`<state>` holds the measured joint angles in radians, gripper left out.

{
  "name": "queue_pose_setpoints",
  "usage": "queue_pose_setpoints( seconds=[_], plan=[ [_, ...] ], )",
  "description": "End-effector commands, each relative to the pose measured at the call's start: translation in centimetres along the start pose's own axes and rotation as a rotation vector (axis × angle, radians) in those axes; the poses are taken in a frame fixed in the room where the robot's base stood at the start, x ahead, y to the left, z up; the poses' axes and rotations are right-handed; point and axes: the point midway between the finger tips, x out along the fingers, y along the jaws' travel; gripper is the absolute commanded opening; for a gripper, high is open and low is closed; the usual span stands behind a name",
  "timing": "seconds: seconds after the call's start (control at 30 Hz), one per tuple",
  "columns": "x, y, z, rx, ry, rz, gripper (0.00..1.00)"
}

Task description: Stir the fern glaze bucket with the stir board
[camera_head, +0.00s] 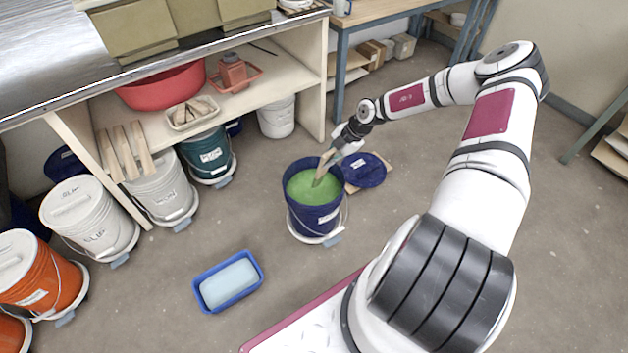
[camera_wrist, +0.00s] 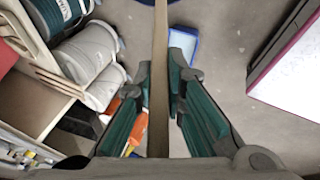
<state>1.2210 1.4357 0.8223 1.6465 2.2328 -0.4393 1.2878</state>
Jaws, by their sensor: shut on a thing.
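The fern glaze bucket (camera_head: 314,221) is a dark blue, open bucket of green glaze (camera_head: 302,188) on a wheeled dolly in the middle of the floor. My gripper (camera_head: 346,147) is above its far right rim. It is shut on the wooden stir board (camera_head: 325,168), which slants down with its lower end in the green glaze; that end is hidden. In the wrist view my gripper (camera_wrist: 160,75) has its green-padded fingers on both sides of the board (camera_wrist: 159,110). The bucket is barely visible there, at most as a blue edge at the top.
A blue tub (camera_head: 229,281) of pale liquid stands front left. Lidded buckets, including a white one (camera_head: 88,217) and an orange one (camera_head: 38,272), line the left. A shelved bench (camera_head: 300,70) stands behind.

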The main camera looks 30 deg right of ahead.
Motion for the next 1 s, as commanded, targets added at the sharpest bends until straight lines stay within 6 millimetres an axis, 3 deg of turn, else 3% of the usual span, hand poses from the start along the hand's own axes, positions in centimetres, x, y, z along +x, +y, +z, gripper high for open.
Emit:
queue_pose_setpoints(
  seconds=[0.27, 0.8, 1.0],
  plan=[
    [-0.4, 0.1, -0.1, 0.0, -0.001, 0.001, 0.0],
    [-4.4, 1.8, -1.4, -0.001, -0.001, 0.001, 0.0],
    [-4.5, 1.9, -1.4, 0.0, 0.0, 0.001, 0.0]
  ],
)
